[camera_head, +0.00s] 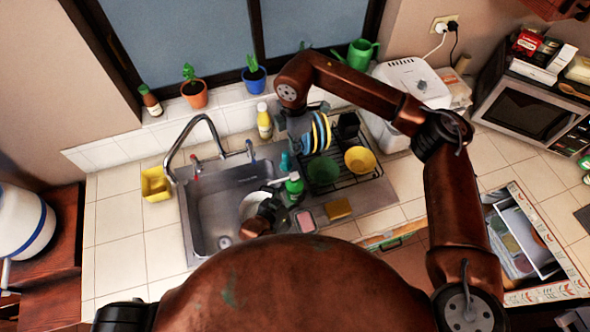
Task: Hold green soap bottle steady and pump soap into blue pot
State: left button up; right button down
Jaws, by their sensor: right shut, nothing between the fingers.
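The green soap bottle (294,186) stands upright at the right edge of the sink. My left gripper (274,205) is low over the right side of the sink, close beside the bottle. Its fingers are dark and small here, and I cannot tell whether they touch the bottle. My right gripper (298,132) points down behind the bottle, just left of the plates in the rack, and is shut and empty. The only clearly blue pot (254,84) is a planter on the windowsill. A pale round vessel (251,204) sits in the sink, partly hidden by my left gripper.
The metal sink (205,215) has a tall faucet (190,130). A dish rack (350,180) with plates and bowls stands to its right. A yellow bottle (264,122) stands behind the sink. The left counter is mostly clear.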

aim_at(294, 175)
jog(key=shift+r+m, duration=0.15)
jog(key=shift+m, duration=0.75)
notch_tip(294, 175, down, 14)
jog(key=shift+f, duration=0.1)
dwell(0.3)
jog(key=shift+f, duration=0.95)
jog(key=shift+r, duration=0.1)
notch_tip(294, 175, up, 14)
